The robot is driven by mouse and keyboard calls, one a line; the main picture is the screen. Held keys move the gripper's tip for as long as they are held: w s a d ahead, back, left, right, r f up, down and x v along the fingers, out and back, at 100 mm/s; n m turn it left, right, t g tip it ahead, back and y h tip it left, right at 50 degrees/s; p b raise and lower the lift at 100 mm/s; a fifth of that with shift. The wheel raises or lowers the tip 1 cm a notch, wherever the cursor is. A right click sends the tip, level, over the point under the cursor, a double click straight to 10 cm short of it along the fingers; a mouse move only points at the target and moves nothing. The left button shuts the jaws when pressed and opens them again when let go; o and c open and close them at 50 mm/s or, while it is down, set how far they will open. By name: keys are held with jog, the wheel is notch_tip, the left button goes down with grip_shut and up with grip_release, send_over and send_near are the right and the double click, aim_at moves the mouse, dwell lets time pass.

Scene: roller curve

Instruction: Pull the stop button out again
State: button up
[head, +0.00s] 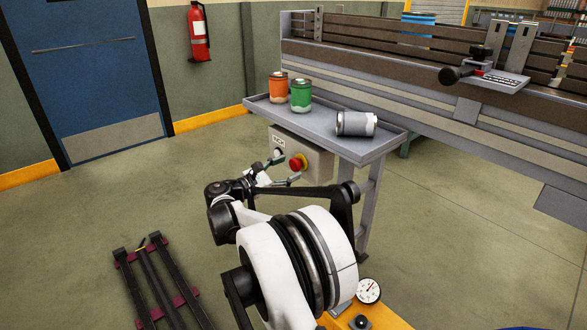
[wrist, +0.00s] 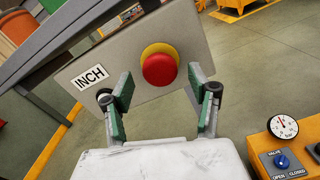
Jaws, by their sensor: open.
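The stop button (head: 298,162) is a red mushroom head on a yellow collar, mounted on a grey control box (head: 318,160) below the side table. In the wrist view the red stop button (wrist: 159,69) shows in front of my gripper, between the lines of its two fingers. My gripper (head: 279,170) is open and empty, with green pads on its fingers; in the wrist view my gripper (wrist: 162,90) spreads to either side below the button. I cannot tell whether the fingertips touch the panel.
The side table (head: 370,150) above the box bears an orange can (head: 277,90), a green can (head: 301,97) and a grey can lying down (head: 356,124). A roller conveyor (head: 400,85) stands behind. A gauge (head: 368,291) and a valve knob (wrist: 282,161) are on a yellow surface at the right.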

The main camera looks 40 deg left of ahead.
jog(key=shift+w+d, duration=0.15)
jog(key=shift+w, duration=0.55)
jog(key=shift+w+d, duration=0.1)
jog(key=shift+w, duration=0.6)
jog(key=c, duration=1.3)
jog(key=shift+s+a+b, duration=0.1)
jog(key=shift+s+b, duration=0.2)
jog(key=shift+s, duration=0.25)
jog(key=o, duration=1.3)
jog(key=shift+s, duration=0.1)
jog(key=s+a, duration=0.2)
jog(key=s, duration=0.9)
jog(key=shift+s+a, duration=0.15)
jog(key=shift+s, duration=0.25)
